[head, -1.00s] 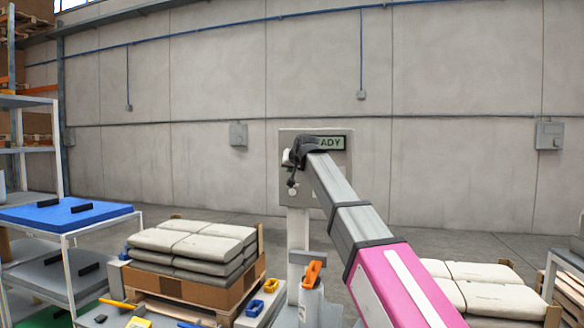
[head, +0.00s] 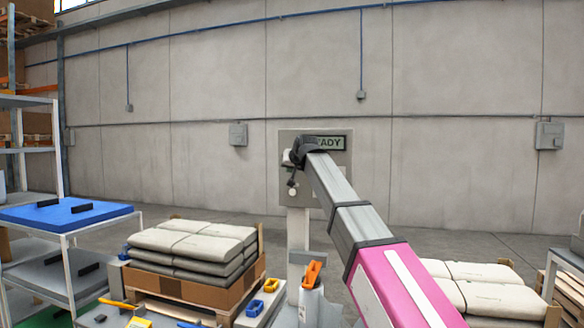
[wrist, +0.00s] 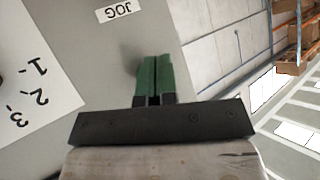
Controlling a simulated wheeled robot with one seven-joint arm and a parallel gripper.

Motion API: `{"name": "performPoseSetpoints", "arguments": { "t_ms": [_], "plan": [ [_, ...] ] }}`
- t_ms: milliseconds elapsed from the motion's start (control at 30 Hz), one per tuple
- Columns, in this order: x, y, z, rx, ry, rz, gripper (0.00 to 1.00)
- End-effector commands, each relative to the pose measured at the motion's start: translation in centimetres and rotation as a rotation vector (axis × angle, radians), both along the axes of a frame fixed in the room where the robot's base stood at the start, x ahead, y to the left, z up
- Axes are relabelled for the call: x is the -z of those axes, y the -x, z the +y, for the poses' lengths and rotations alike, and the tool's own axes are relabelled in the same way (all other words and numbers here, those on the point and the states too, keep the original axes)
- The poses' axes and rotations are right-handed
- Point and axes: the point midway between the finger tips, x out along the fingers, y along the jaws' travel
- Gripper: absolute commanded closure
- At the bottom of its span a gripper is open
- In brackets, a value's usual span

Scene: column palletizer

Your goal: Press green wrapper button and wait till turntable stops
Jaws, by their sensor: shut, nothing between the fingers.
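The grey control panel (head: 314,185) stands on a white post in the middle of the head view. Its display (head: 331,143) reads "ADY", with the left part hidden by my arm. My gripper (head: 292,160) is at the panel's left side. In the wrist view its two green fingers (wrist: 154,78) are together, empty, and point at the grey panel face (wrist: 95,60). A dark blurred shadow lies on the panel near the fingertips. A "JOG" label (wrist: 119,11) shows upside down above them. No green button can be made out; contact is unclear. I cannot identify a turntable.
A pallet (head: 225,312) with stacked grey bags (head: 190,248) stands left of the post. More bags (head: 490,290) lie on the right. A shelf with a blue board (head: 65,214) is at the left. A numbered sheet (wrist: 35,85) is on the panel.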

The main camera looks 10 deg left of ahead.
Motion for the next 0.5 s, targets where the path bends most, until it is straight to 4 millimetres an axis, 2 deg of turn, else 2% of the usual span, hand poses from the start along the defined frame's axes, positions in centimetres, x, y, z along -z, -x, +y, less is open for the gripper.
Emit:
{"name": "performPoseSetpoints", "arguments": {
  "t_ms": [200,500],
  "plan": [
    [-0.05,-0.72,-0.06,0.0,0.0,0.0,1.0],
    [-0.03,-0.72,-0.06,0.0,0.0,0.0,1.0]
  ]
}}
